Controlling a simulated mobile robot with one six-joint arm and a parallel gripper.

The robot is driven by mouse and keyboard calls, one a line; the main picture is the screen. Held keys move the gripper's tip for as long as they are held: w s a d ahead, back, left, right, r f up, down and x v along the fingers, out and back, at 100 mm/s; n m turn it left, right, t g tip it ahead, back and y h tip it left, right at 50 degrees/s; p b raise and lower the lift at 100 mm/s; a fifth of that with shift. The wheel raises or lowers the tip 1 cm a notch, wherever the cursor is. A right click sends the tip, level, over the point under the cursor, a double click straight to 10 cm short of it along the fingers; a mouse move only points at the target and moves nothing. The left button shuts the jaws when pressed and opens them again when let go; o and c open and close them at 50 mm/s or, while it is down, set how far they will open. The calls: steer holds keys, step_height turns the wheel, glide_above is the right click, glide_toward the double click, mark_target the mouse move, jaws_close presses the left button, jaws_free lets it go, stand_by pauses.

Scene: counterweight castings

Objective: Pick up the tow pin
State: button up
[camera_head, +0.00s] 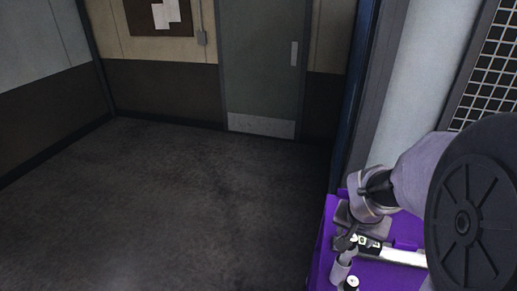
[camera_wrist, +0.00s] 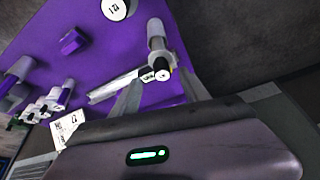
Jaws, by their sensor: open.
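A grey pin-like cylinder (camera_wrist: 157,36) with a pale, dark-marked end shows on the purple surface in the wrist view; it is likely the tow pin, but I cannot read its label. A white bar (camera_wrist: 113,87) with a black-and-white label lies next to it. My gripper (camera_wrist: 161,77) is open, with its fingers either side of the cylinder's near end in the picture; I cannot tell how far above it they are. In the head view my gripper (camera_head: 347,243) is over the purple cart top, close to a grey cylinder (camera_head: 341,268). My arm hides part of the cart.
The purple cart top (camera_wrist: 105,45) also holds a white disc (camera_wrist: 114,8), a purple block (camera_wrist: 73,41) and several grey cylinders at the left. A white card (camera_wrist: 68,128) is near my gripper. A wall stands right of the cart; open floor (camera_head: 170,210) lies left.

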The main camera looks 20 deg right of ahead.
steer(key=b+x, duration=0.1)
steer(key=x, duration=0.5)
steer(key=shift+w+r, duration=0.1)
steer(key=b+x, duration=0.2)
steer(key=x, duration=0.4)
steer(key=shift+a+r, duration=0.1)
steer(key=shift+c, duration=0.2)
jaws_close()
steer(key=shift+r, duration=0.1)
step_height(320, 180, up, 18)
steer(key=p, duration=0.6)
